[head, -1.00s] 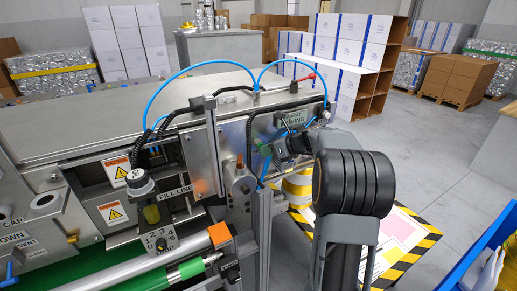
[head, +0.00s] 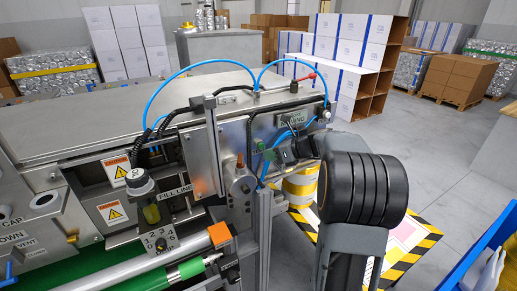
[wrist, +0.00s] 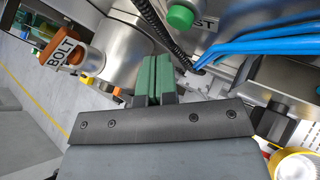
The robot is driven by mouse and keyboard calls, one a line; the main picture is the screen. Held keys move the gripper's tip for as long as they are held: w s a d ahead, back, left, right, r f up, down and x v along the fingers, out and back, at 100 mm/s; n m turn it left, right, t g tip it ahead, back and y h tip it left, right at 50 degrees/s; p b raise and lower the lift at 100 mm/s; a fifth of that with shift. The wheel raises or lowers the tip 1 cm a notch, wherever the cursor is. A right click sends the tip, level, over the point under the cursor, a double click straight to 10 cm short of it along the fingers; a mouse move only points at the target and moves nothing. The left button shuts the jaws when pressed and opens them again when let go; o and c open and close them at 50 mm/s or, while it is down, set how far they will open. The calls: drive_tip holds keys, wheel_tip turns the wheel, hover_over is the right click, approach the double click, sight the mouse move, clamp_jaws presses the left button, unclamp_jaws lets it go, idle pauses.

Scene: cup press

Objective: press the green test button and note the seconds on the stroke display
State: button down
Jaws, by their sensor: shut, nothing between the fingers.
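The green button (wrist: 180,17) is a round cap at the top of the wrist view, on a metal face. Lettering ending in "ST" is beside it. My gripper (wrist: 153,62) shows its green finger pads shut together with nothing between them, below and left of the button and apart from it in that picture. In the head view my gripper (head: 264,150) is in front of the machine's right end, partly hidden by cables and my arm. I can make out no seconds reading. I cannot make out the button for certain in the head view.
A sign (head: 291,122) with partly hidden lettering is above my gripper. Blue hoses (wrist: 255,42) and a black coiled cable (wrist: 165,35) run close to the fingers. A part labelled BOLT (wrist: 62,52) is at left. A yellow-and-white drum (head: 300,185) stands behind my arm.

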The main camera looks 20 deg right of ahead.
drive_tip(key=s, duration=0.4)
drive_tip(key=shift+d, duration=0.25)
idle(0.6)
drive_tip(key=s+a+f+n+g+h, duration=0.25)
drive_tip(key=s+f+n+g, duration=0.4)
drive_tip(key=n, duration=0.55)
drive_tip(key=s+a+r+n+t+h, duration=0.1)
drive_tip(key=s+a+n+h, duration=0.2)
drive_tip(key=n, duration=0.6)
drive_tip(key=s+a+r+n+t+h, duration=0.1)
drive_tip(key=s+a+n+h, duration=0.2)
drive_tip(key=s+a+n, duration=0.4)
drive_tip(key=s+n, duration=0.1)
drive_tip(key=s, duration=0.2)
drive_tip(key=shift+s+r+n, duration=0.3)
drive_tip(key=shift+r+n, duration=0.05)
drive_tip(key=shift+n, duration=0.05)
